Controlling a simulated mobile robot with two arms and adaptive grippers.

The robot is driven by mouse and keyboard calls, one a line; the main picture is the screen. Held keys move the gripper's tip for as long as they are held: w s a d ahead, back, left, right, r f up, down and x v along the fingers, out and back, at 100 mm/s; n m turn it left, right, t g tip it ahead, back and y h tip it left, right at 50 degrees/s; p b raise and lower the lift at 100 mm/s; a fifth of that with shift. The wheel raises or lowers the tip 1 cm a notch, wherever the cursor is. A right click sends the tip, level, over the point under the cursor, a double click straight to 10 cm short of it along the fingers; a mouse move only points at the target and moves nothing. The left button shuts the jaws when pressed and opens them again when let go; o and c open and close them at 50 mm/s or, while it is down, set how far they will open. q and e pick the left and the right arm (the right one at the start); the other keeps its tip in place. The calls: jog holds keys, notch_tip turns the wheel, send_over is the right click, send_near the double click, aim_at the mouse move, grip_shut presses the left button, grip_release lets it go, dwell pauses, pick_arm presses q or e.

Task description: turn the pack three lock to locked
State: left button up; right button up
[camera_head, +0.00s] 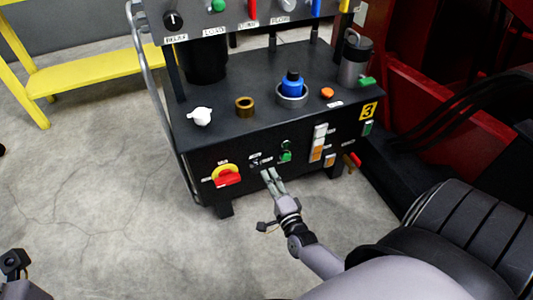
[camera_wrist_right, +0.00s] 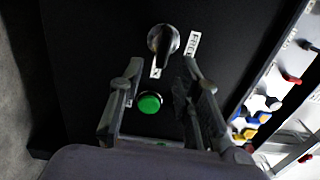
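The black cart (camera_head: 240,130) bears a yellow plate with a 3 (camera_head: 368,111). Its front panel has a small dark fitting (camera_head: 256,163) under a white label; I cannot tell whether this is the pack three lock or how it is turned. My right gripper (camera_head: 270,173) points at the panel just below it. In the right wrist view, the open, empty fingers of this gripper (camera_wrist_right: 160,75) stand apart, with a green button (camera_wrist_right: 150,103) showing between them. A dark knob (camera_wrist_right: 162,40) with white labels lies beyond the fingertips. My left gripper (camera_head: 14,263) is at the lower left edge, too small to read.
A red and yellow rotary switch (camera_head: 227,175) sits left of my right gripper. A green button (camera_head: 286,157) and a column of white and orange parts (camera_head: 318,143) are to the right. A white knob (camera_head: 200,116) and blue-topped item (camera_head: 292,85) stand on top.

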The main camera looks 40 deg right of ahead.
jog(key=v, duration=0.8)
jog(key=shift+s, duration=0.25)
